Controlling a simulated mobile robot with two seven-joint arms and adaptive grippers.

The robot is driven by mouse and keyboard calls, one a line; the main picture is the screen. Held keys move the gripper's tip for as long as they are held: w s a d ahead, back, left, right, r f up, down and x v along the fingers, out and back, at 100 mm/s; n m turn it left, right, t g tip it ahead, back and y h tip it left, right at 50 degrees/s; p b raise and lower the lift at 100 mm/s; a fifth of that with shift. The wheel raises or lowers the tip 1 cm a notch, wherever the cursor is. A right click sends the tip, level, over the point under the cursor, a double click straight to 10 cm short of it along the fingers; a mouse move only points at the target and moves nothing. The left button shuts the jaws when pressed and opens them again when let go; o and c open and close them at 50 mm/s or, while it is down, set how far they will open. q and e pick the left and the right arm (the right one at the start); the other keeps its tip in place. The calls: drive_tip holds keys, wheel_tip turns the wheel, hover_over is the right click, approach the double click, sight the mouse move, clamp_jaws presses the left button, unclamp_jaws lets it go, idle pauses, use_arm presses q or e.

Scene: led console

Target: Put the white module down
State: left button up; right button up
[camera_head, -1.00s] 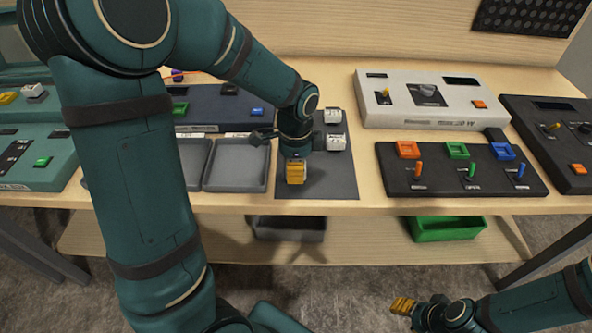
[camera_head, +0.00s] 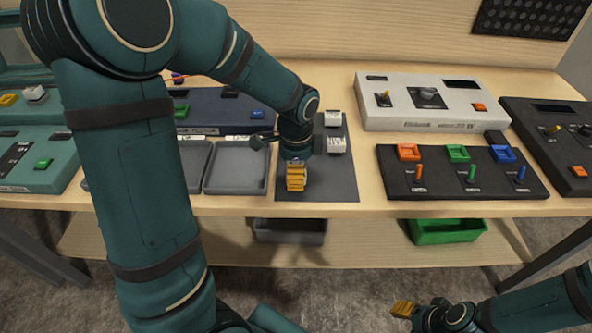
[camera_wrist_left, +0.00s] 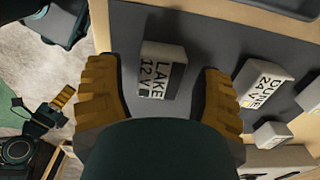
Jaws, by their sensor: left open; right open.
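A white module (camera_wrist_left: 163,70) with black print reading LAKE 12 V lies on the dark grey mat (camera_wrist_left: 205,22). It sits between the two spread yellow fingers of my left gripper (camera_wrist_left: 160,92), with a gap on both sides. In the head view my left gripper (camera_head: 296,178) points down over the mat, hiding this module. Two other white modules on the mat stand behind it, a nearer one (camera_head: 336,145) and a farther one (camera_head: 328,119); the nearer is printed DUNE 24 V in the wrist view (camera_wrist_left: 264,82). My right gripper (camera_head: 405,309) is open and empty, low in front of the table.
Grey trays (camera_head: 236,167) lie left of the mat. A black switch panel (camera_head: 455,186) and a white console (camera_head: 430,113) are to the right. A dark bin (camera_head: 290,231) and a green bin (camera_head: 447,231) sit on the lower shelf. The mat's front right part is bare.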

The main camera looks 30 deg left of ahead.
use_arm(q)
wheel_tip(320, 180, up, 12)
drive_tip(key=p, duration=0.2)
drive_tip(key=shift+f+p, duration=0.15)
drive_tip(key=shift+p, duration=0.2)
